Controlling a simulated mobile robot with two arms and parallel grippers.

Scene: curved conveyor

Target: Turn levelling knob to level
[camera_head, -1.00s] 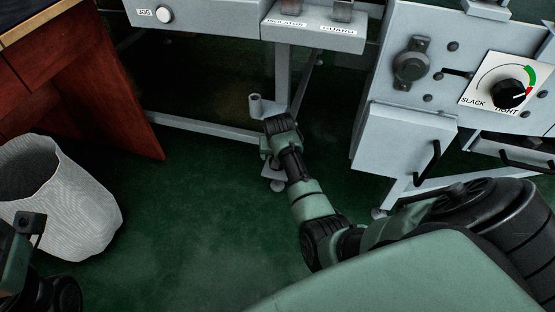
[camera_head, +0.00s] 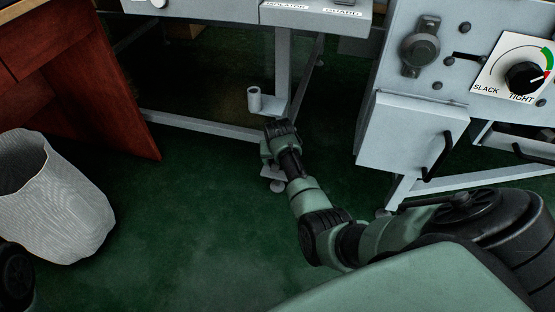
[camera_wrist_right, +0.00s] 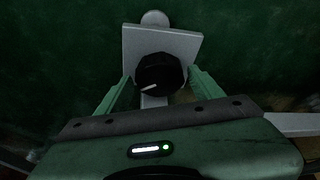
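The levelling knob (camera_wrist_right: 160,73) is black and round with a white pointer line, in the right wrist view. The pointer slants slightly off horizontal. The knob sits in front of a pale grey plate (camera_wrist_right: 185,43). My right gripper (camera_wrist_right: 158,82) is open, with one green finger on each side of the knob and a narrow gap on both sides. In the head view my right gripper (camera_head: 280,132) is low by a conveyor leg's foot, and the knob is hidden behind it. My left gripper is out of view; only a dark part of that arm shows at bottom left.
A grey conveyor leg (camera_head: 283,70) with a small upright cylinder (camera_head: 254,99) stands beside my right gripper. A grey cabinet with a slack/tight dial (camera_head: 524,77) is at right. A white bin (camera_head: 55,205) and wooden desk (camera_head: 95,90) are at left. Green floor lies between.

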